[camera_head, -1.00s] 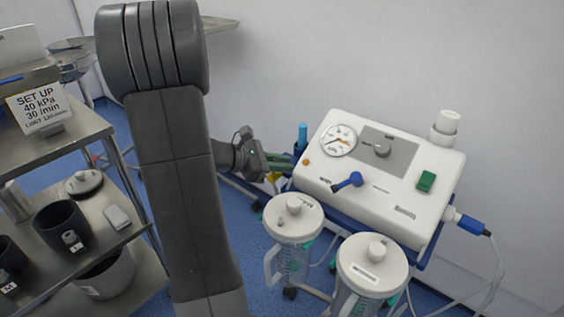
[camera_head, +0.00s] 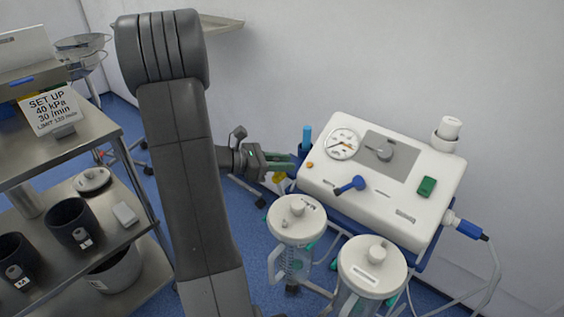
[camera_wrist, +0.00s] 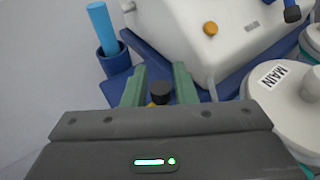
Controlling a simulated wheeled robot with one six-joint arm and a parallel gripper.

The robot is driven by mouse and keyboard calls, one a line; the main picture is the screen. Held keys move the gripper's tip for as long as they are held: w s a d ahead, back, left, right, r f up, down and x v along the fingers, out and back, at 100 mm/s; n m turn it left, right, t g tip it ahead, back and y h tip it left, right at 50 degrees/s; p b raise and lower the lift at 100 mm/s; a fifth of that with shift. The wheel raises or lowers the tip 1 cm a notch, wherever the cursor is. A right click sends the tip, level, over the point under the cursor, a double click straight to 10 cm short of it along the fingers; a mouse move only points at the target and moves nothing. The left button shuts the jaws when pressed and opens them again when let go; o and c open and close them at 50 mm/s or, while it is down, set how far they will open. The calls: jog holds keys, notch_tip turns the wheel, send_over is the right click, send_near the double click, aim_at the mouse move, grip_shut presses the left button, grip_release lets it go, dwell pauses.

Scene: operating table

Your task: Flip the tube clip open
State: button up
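My gripper (camera_head: 284,163) has green fingers and is at the left side of the white suction unit (camera_head: 385,180). In the wrist view its two fingers (camera_wrist: 158,84) stand apart. A black knob (camera_wrist: 159,91) with a yellow part (camera_wrist: 157,101) below it shows between them, partly hidden by the gripper body. The yellow part (camera_head: 279,177) also shows just below the fingers in the head view. I take this yellow and black piece for the tube clip, but its shape is mostly hidden. Whether the fingers touch it, I cannot tell.
A blue cylinder in a dark blue holder (camera_wrist: 113,60) stands close to the left finger. Two lidded jars (camera_head: 297,215) (camera_head: 372,265) stand in front of the unit. A metal shelf trolley (camera_head: 95,150) with pots and a sign is at the left.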

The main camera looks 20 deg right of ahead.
jog(key=p+v, duration=0.3)
jog(key=v, duration=1)
jog(key=shift+a, duration=0.4)
jog(key=b+x, duration=0.3)
jog(key=x, duration=1.1)
jog(key=shift+r, duration=0.1)
jog(key=shift+w+a, duration=0.1)
jog(key=shift+a, duration=0.15)
